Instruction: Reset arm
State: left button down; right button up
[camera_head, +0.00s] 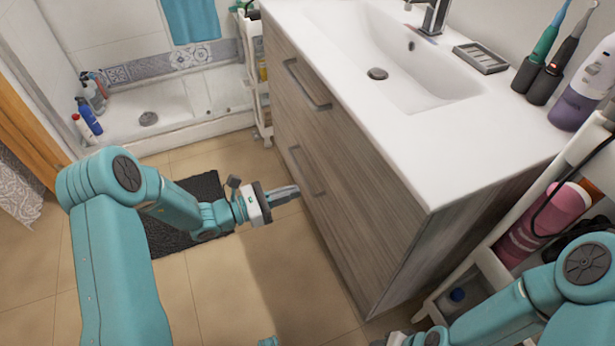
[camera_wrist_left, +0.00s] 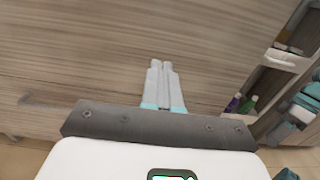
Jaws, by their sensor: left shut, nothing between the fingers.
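My left arm comes in from the left in the head view. Its gripper (camera_head: 284,193) is in front of the wooden drawer front of the vanity cabinet (camera_head: 350,170), close to the lower drawer handle (camera_head: 306,172). In the left wrist view the two gripper fingers (camera_wrist_left: 163,85) lie together with nothing between them, against a background of wood grain. I cannot tell whether the fingertips touch the cabinet. My right arm shows at the lower right of the head view, and its fingers are not visible.
A white sink top (camera_head: 450,120) covers the cabinet. A white cart (camera_head: 485,265) with a pink bottle (camera_head: 545,222) stands at the right. A dark mat (camera_head: 190,225) lies on the tiled floor. A shower tray (camera_head: 165,112) with bottles is at the back left. Open floor lies left of the cabinet.

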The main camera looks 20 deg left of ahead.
pick_arm(q)
jog(key=shift+s+a, duration=0.1)
jog(key=shift+s, duration=0.05)
jog(key=s+d+f+m+g+y, duration=0.1)
jog(key=s+d+f+m+g, duration=0.3)
jog(key=s+f+g, duration=0.25)
jog(key=s+d+f+m+g+y, duration=0.1)
jog(key=s+d+f+m+g, duration=0.35)
jog(key=s, duration=0.35)
jog(key=s+a+f+m+g+y, duration=0.2)
jog(key=s+a+f+m+y, duration=0.1)
jog(key=s+f+m+y, duration=0.65)
notch_tip(320, 180, up, 16)
jog(key=d+m+t+h+p, duration=0.1)
jog(key=m+p, duration=0.5)
jog(key=p, duration=0.8)
jog(key=shift+d+r+t+h, duration=0.25)
jog(key=shift+d+t+h, duration=0.1)
jog(key=shift+d+t, duration=0.05)
jog(key=shift+w, duration=0.1)
